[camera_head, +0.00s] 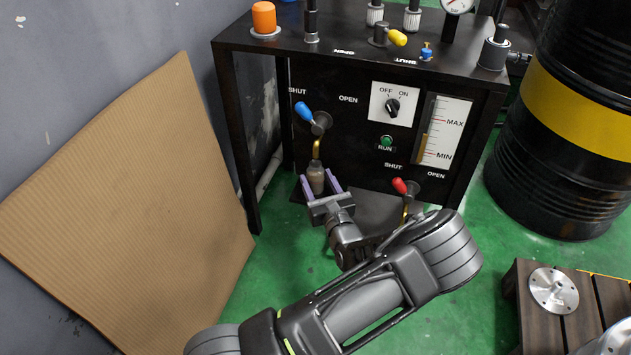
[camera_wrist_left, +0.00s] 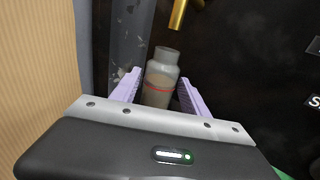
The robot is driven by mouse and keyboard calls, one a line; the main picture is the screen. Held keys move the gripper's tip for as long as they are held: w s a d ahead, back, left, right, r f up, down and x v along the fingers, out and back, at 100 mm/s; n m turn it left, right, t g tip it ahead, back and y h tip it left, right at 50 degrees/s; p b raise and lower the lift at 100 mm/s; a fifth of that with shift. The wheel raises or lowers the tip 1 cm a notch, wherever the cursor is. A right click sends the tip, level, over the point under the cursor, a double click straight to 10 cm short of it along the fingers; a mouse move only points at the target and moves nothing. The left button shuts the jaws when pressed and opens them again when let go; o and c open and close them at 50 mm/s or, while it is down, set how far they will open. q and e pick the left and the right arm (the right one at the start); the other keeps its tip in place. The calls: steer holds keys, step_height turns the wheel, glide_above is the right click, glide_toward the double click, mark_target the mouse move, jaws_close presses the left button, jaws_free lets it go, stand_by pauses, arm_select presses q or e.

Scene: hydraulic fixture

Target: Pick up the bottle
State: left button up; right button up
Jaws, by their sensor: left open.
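The bottle (camera_head: 316,177) is a small grey-brown bottle with a narrower neck. It stands upright at the foot of the black hydraulic fixture, below a brass spout (camera_head: 317,149). In the left wrist view the bottle (camera_wrist_left: 160,80) shows a red line around its body. My left gripper (camera_head: 320,184) has purple fingers, one on each side of the bottle. The fingers are open, and gaps show between them and the bottle in the left wrist view. The bottle's lower part is hidden by the gripper body there. My right gripper is not in view.
The black fixture (camera_head: 345,70) carries a blue-handled valve (camera_head: 305,112), a red-handled valve (camera_head: 401,187) and a gauge panel. A cardboard sheet (camera_head: 130,210) leans at left. A black and yellow drum (camera_head: 580,100) stands at right. A wooden pallet (camera_head: 535,310) lies at lower right.

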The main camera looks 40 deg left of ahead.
arm_select(q)
steer(key=shift+x, duration=1.2)
steer(key=shift+d, duration=0.1)
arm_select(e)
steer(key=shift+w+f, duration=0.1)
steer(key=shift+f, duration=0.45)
arm_select(q)
steer(key=shift+c, duration=0.3)
jaws_close()
steer(key=shift+r, duration=0.1)
